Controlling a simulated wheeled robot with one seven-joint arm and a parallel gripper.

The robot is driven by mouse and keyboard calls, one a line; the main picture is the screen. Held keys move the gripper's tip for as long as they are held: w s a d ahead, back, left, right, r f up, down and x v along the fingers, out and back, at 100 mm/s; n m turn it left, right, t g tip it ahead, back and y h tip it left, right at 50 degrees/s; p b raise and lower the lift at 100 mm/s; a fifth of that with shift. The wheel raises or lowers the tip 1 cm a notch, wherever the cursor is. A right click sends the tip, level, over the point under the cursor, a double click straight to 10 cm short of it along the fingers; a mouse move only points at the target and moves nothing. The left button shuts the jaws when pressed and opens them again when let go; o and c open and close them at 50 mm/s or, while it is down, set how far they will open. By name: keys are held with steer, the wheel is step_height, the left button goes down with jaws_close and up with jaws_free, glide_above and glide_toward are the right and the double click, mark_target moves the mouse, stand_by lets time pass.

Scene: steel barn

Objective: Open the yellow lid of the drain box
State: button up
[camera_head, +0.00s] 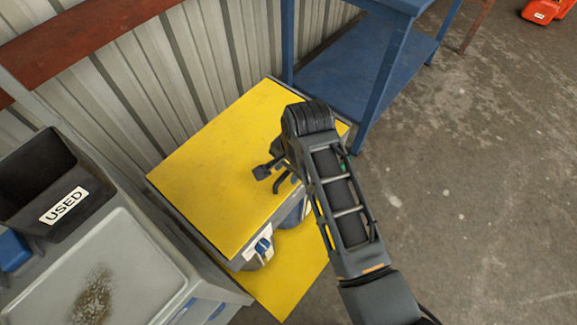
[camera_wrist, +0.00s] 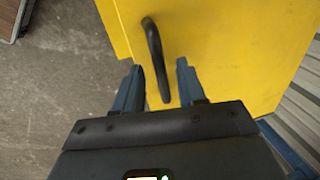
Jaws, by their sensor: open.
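The drain box (camera_head: 238,262) is a grey box with blue parts on its front. Its yellow lid (camera_head: 215,165) lies flat and looks closed. In the wrist view the yellow lid (camera_wrist: 225,45) fills the upper right and carries a dark curved handle (camera_wrist: 152,50). My gripper (camera_head: 271,172) is over the right part of the lid. In the wrist view my gripper (camera_wrist: 160,78) is open, one finger on each side of the handle's near end. Whether a finger touches the handle I cannot tell. My arm hides part of the lid's right side.
A grey unit with a tray (camera_head: 150,240) and a black "USED" bin (camera_head: 40,175) stand at the left. A blue bench (camera_head: 375,60) stands behind the box. A corrugated wall backs it. A yellow floor area (camera_head: 300,262) lies in front. The concrete floor at right is mostly clear.

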jaws_close()
stand_by(0.4)
